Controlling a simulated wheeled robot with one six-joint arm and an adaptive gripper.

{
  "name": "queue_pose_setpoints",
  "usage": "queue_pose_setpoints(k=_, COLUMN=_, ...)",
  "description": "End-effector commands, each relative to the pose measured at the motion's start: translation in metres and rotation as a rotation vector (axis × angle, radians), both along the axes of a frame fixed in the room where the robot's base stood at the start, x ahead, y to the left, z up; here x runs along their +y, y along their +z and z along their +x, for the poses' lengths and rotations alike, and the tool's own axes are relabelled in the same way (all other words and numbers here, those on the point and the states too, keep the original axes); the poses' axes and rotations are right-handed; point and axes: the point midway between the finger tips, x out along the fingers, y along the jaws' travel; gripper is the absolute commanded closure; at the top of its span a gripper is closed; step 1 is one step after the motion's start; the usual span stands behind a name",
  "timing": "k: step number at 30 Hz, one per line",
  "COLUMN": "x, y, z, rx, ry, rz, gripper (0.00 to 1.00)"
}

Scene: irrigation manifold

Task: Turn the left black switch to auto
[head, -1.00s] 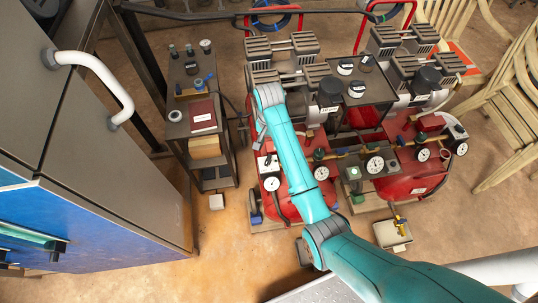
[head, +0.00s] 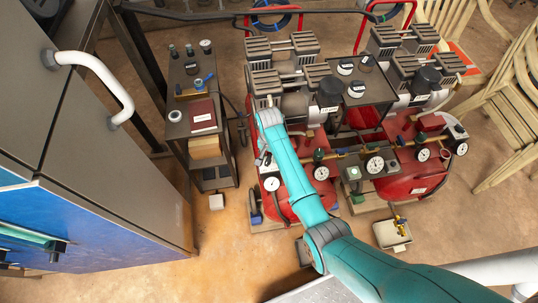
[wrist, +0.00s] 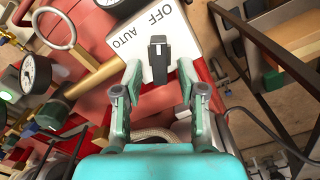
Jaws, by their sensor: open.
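The left black switch (wrist: 158,58) sits on a white box face marked OFF and AUTO in the wrist view. Its upper end in the picture lies just below the word OFF, with AUTO to the left. My gripper (wrist: 160,76) is open, one finger on each side of the switch's lower part. I cannot tell whether either finger touches it. In the head view the white switch box (head: 262,161) shows at the left edge of my arm, on the left red compressor. My gripper's fingers are hidden there behind the arm.
A pressure gauge (wrist: 35,72) and brass pipe (wrist: 92,78) lie left of the switch in the wrist view. A dark trolley (head: 222,165) stands left of the compressors.

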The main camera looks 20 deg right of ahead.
Motion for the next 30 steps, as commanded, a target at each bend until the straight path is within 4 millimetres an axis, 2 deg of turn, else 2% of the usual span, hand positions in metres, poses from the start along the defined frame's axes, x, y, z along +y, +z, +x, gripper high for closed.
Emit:
queue_pose_setpoints(k=1, x=0.0000, y=0.0002, z=0.0001, rx=0.000, ry=0.000, rz=0.000, gripper=0.59)
queue_pose_setpoints(k=6, x=-0.0001, y=0.0003, z=0.0001, rx=0.000, ry=0.000, rz=0.000, gripper=1.00)
queue_pose_setpoints(k=20, x=0.0005, y=0.0004, z=0.0005, rx=0.000, ry=0.054, rz=0.000, gripper=1.00)
queue_pose_setpoints(k=30, x=0.0026, y=0.0004, z=0.0019, rx=0.000, ry=0.298, rz=0.000, gripper=1.00)
